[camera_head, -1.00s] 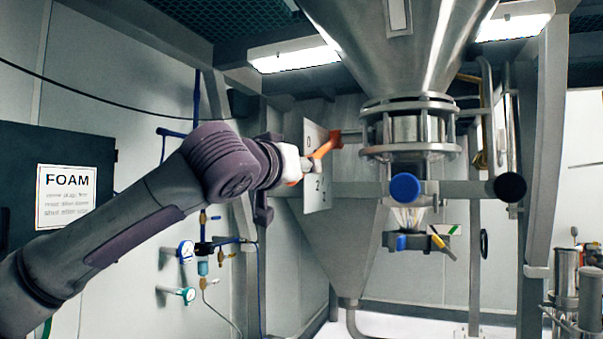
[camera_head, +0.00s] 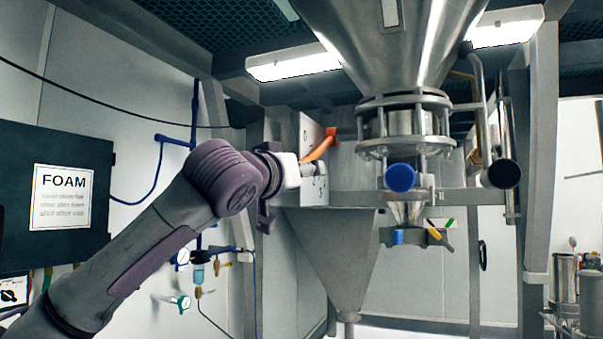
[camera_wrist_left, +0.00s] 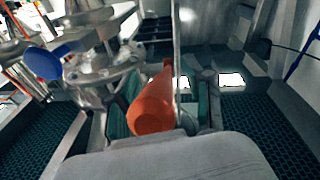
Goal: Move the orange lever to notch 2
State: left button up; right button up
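The orange lever (camera_head: 320,146) slants down and left from its pivot beside the pale notch plate (camera_head: 312,135). A 0 is readable near the plate's top; the other marks are partly hidden, so I cannot tell which notch the lever is at. My left gripper (camera_head: 314,168) is at the lever's lower end, in front of the plate. In the left wrist view the lever (camera_wrist_left: 152,108) lies between the two fingers of my left gripper (camera_wrist_left: 160,112), with small gaps showing, so it looks open around the lever. Contact is unclear. My right gripper is not in view.
The steel hopper (camera_head: 385,45) and its collar stand right of the lever. A FOAM sign (camera_head: 62,197) and gauges (camera_head: 183,258) are at left.

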pick_arm(q)
jog(key=v, duration=1.2)
